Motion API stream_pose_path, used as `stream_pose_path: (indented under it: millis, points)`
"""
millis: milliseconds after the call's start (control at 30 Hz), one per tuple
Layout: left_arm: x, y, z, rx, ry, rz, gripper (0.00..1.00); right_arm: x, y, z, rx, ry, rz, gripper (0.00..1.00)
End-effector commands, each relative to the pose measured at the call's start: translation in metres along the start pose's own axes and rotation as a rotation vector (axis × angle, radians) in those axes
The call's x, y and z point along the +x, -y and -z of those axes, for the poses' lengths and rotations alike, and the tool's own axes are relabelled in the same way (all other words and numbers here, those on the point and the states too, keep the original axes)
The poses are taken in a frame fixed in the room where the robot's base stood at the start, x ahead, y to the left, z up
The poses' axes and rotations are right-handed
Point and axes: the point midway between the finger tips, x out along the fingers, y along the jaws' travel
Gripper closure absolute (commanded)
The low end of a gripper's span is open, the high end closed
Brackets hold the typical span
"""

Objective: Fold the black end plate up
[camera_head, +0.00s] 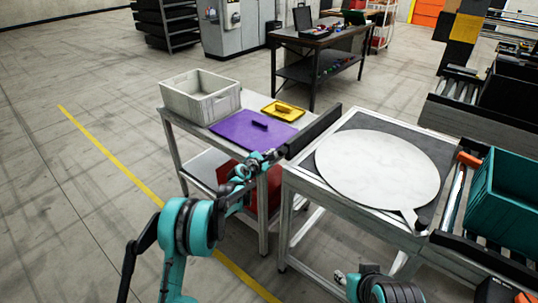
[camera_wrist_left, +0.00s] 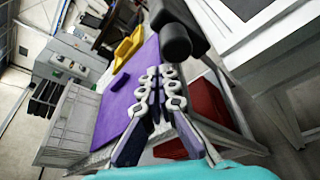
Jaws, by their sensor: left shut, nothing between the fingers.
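The black end plate (camera_head: 313,131) is a long dark bar along the left edge of the right-hand table. It stands above the tabletop's edge; its exact tilt is hard to judge. In the left wrist view, a black bar with a rounded end (camera_wrist_left: 176,40) lies just beyond the fingertips. My left gripper (camera_head: 276,155) is shut and empty at the plate's near end, very close to it; I cannot tell whether they touch. Its closed fingers also show in the wrist view (camera_wrist_left: 161,74). My right arm shows at the bottom edge; its fingers are not clear.
The right-hand table holds a dark mat and a white round disc (camera_head: 378,168) with a handle. The left table carries a grey crate (camera_head: 199,96), a purple mat (camera_head: 238,133) and a yellow tray (camera_head: 283,110). A red bin (camera_head: 224,174) sits below. A teal crate (camera_head: 503,195) stands right.

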Motion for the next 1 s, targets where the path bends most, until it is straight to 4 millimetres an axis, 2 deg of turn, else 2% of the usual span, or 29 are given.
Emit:
stream_pose_path:
  millis: [400,1000]
  points:
    - [-0.005,0.009,-0.015,0.000,0.001,0.002,1.00,-0.003,0.000,0.002,0.000,0.000,0.000,0.60]
    - [-0.005,0.014,-0.020,-0.001,0.004,0.007,1.00,-0.003,0.000,0.002,0.000,0.000,0.000,0.60]
